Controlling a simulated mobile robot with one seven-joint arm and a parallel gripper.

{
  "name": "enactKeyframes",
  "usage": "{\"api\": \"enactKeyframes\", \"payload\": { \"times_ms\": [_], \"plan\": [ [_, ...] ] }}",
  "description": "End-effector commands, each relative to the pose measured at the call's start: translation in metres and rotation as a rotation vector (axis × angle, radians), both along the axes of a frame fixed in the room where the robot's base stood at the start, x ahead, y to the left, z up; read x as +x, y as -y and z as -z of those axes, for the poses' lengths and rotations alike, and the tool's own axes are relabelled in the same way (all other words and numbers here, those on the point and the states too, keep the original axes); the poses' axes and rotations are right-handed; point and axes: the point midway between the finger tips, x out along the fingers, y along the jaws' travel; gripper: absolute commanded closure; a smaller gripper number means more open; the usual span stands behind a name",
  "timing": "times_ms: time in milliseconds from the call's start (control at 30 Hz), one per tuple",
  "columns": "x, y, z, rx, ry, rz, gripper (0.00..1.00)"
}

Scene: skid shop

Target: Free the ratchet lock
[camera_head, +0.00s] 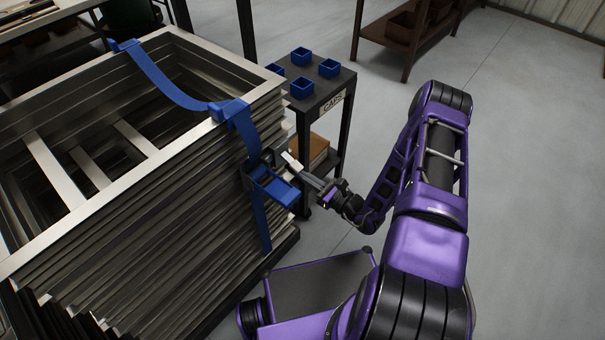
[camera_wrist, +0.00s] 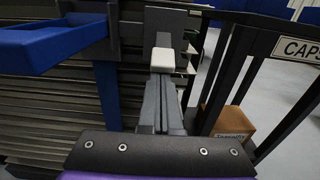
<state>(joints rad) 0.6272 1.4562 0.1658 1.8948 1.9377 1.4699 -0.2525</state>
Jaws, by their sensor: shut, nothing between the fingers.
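A blue strap (camera_head: 162,82) runs over a stack of metal frames (camera_head: 105,255) and down its near right side. The ratchet (camera_head: 268,182) sits on that side of the stack, with a blue handle (camera_head: 281,192) standing out from it. In the wrist view the blue handle (camera_wrist: 50,45) is at the upper left.
A dark cart (camera_head: 325,90) labelled CAPS holds several blue bins just beyond the stack. A cardboard box (camera_wrist: 234,122) sits on its lower shelf, close to the right of my gripper. A brown shelf (camera_head: 385,38) stands farther back. The floor at right is clear.

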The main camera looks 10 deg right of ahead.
Motion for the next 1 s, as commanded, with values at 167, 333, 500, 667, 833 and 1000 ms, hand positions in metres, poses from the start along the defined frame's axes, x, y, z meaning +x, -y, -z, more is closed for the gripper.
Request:
{"api": "enactKeyframes", "payload": {
  "times_ms": [167, 333, 500, 667, 833, 1000],
  "plan": [
    [-0.001, 0.001, -0.007, -0.021, -0.028, -0.001, 1.00],
    [-0.003, 0.003, -0.017, -0.064, -0.087, 0.000, 1.00],
    [-0.006, 0.004, -0.032, -0.139, -0.188, -0.002, 1.00],
    [-0.007, 0.004, -0.042, -0.223, -0.303, -0.003, 1.00],
    [-0.008, 0.005, -0.048, -0.286, -0.394, -0.002, 1.00],
    [-0.008, 0.005, -0.045, -0.282, -0.391, -0.001, 1.00]
  ]
}}
